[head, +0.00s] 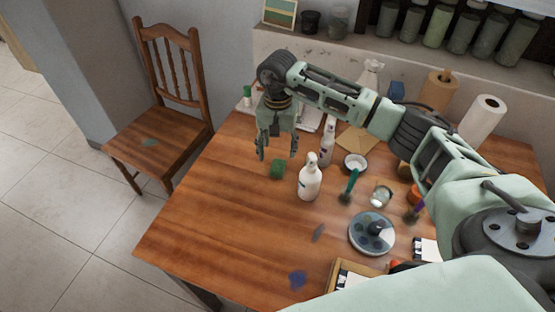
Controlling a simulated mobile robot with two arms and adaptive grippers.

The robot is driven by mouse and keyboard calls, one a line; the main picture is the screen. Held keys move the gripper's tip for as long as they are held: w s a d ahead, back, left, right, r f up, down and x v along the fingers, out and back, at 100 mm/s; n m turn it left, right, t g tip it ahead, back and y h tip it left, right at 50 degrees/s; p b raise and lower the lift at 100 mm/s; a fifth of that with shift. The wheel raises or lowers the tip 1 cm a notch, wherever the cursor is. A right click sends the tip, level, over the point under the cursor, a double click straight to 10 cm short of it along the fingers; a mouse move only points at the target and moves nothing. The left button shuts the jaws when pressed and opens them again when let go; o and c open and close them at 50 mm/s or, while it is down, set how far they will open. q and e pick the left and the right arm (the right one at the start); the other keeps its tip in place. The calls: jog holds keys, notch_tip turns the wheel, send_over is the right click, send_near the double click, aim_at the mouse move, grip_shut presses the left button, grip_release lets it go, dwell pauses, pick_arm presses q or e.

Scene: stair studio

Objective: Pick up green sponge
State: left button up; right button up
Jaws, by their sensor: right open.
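A small green sponge (277,169) lies on the wooden table (215,215), left of a white bottle. My right gripper (277,156) points down just above and behind the sponge in the picture. Its fingers are apart and nothing shows between them. Whether the fingertips touch the sponge I cannot tell. My left gripper is not in view.
Brushes, jars and a round palette (371,232) crowd the right side. The table's left front is mostly clear. A wooden chair (160,135) stands at the left.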

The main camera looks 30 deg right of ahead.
aim_at(278, 166)
jog(key=shift+s+f, duration=0.2)
jog(key=shift+f, duration=0.35)
jog(key=shift+s+a+f+p, duration=0.1)
jog(key=shift+s+f+p, duration=0.05)
jog(key=shift+f+p, duration=0.2)
notch_tip(278, 166, down, 2)
jog(key=shift+s+a+f+p, duration=0.15)
jog(key=shift+f+p, duration=0.1)
jog(key=shift+p, duration=0.35)
jog(key=shift+w+f, duration=0.2)
jog(key=shift+f, duration=0.9)
jog(key=c, duration=0.6)
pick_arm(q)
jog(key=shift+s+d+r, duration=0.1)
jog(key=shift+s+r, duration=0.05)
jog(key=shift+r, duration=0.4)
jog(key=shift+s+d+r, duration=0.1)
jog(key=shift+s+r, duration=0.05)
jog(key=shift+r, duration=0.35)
pick_arm(e)
jog(key=c, duration=0.3)
